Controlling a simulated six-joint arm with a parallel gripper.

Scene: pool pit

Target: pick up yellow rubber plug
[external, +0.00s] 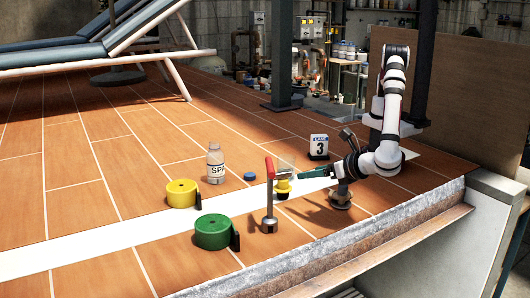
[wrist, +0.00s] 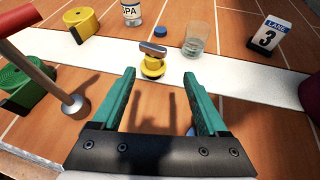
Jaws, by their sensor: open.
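The yellow rubber plug (external: 283,188) stands upright near the white stripe, with a metal piece across its top. In the wrist view, the plug (wrist: 152,66) is just beyond my fingertips, centred between them. My gripper (external: 304,175) has green fingers and comes in low from the right in the external view. In the wrist view, my gripper (wrist: 159,77) is open and nothing is between its fingers. The plug appears a little ahead of the tips, not held.
A red-handled metal tool (external: 269,207) stands close left of the plug. A clear glass (wrist: 198,40) is behind it, near a blue cap (wrist: 160,31). Yellow (external: 181,193) and green (external: 212,232) rolls, an SPA bottle (external: 215,165) and a lane-3 sign (external: 318,147) stand around.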

